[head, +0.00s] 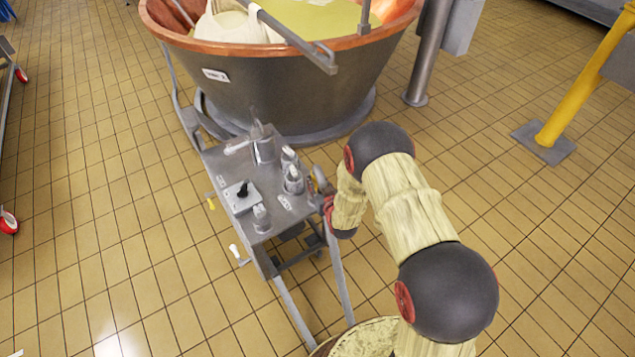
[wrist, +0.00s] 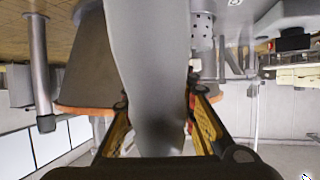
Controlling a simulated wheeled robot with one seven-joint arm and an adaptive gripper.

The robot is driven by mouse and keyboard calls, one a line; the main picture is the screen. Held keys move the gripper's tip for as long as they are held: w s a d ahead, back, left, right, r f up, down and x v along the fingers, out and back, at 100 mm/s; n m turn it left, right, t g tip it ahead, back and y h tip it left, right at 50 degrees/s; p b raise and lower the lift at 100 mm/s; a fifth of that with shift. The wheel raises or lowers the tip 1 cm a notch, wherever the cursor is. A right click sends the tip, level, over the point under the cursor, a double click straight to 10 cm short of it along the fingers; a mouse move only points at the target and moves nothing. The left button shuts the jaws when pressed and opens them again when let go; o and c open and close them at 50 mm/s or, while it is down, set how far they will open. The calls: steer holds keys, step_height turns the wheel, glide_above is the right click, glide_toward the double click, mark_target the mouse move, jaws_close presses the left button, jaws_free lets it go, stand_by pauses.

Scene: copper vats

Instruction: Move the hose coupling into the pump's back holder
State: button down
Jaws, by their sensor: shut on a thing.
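The pump (head: 235,175) is a grey metal cart with a flat top beside the large vat. Grey cylindrical fittings stand along its right side, one farther back (head: 289,157) and one nearer (head: 294,181). I cannot tell which is the back holder. My gripper (head: 318,185) is at the pump's right edge, close to the nearer right fitting. In the wrist view my gripper (wrist: 157,104) is shut on a smooth grey tapered piece (wrist: 152,60), which looks like the hose coupling. Its far end and any seat around it are hidden.
The copper-rimmed vat (head: 285,85) stands behind the pump. A control box with a black knob (head: 242,196) and another fitting (head: 261,217) are on the pump top. A steel post (head: 427,60) and a yellow post (head: 580,85) stand right.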

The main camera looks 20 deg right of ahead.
steer(key=shift+w+r, duration=0.1)
steer(key=c, duration=1.7)
jaws_free()
steer(key=shift+c, duration=0.2)
steer(key=o, duration=0.4)
steer(key=shift+c, duration=0.2)
steer(key=v, duration=1.2)
